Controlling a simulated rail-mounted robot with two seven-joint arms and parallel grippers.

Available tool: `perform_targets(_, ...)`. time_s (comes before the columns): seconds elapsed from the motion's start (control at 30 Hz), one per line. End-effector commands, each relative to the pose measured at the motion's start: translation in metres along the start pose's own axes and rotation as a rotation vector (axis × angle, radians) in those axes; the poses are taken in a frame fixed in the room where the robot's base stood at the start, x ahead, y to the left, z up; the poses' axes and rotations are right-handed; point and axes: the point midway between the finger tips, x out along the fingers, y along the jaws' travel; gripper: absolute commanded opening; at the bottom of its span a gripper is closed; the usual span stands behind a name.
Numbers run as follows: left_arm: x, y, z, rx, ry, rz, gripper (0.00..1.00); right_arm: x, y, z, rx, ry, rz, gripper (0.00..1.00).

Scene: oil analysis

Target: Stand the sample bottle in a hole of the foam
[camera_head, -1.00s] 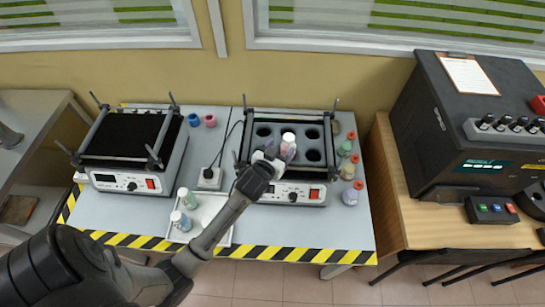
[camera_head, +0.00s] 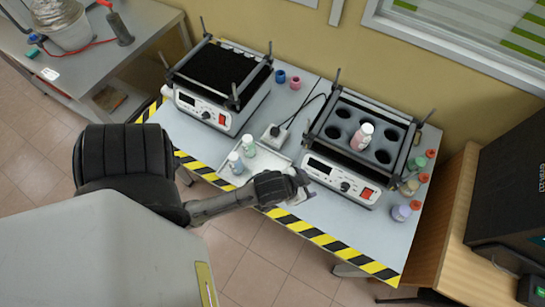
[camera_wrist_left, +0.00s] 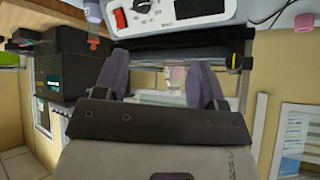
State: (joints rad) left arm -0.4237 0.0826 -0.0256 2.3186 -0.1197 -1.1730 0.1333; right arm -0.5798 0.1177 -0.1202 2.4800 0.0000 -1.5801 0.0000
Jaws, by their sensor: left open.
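The sample bottle (camera_head: 360,138), with a white cap and pinkish body, stands about upright at a middle hole of the dark foam (camera_head: 374,134) on the right-hand shaker. Its lower end appears to be in the hole; how deep I cannot tell. My left gripper (camera_head: 300,182) is in front of that shaker, near the tray, apart from the bottle. In the left wrist view its two fingers (camera_wrist_left: 162,85) are spread with nothing held between them. A small pale bottle-like shape shows beyond them. My right gripper is not in view.
Bars and corner posts frame the foam. Two bottles (camera_head: 242,155) stand on a white tray (camera_head: 268,162) left of the shaker. Several bottles (camera_head: 401,212) stand to its right. Another shaker (camera_head: 205,110) stands at the left, with blue and pink caps (camera_head: 287,79) between.

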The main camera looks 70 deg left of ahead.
Motion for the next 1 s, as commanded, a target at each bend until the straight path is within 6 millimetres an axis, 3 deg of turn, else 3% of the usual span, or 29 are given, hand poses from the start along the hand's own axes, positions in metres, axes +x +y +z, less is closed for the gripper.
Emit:
perform_targets(0.1,-0.031,0.018,0.044,0.081,-0.187,0.073,0.64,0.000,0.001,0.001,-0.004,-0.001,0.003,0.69)
perform_targets(0.3,-0.067,0.033,0.085,0.170,-0.374,0.157,0.64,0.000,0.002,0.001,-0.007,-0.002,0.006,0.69)
perform_targets(0.43,-0.074,0.035,0.093,0.189,-0.410,0.173,0.64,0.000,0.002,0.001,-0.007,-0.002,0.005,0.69)
perform_targets(1.0,-0.074,0.035,0.092,0.188,-0.410,0.172,0.64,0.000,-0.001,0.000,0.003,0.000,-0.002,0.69)
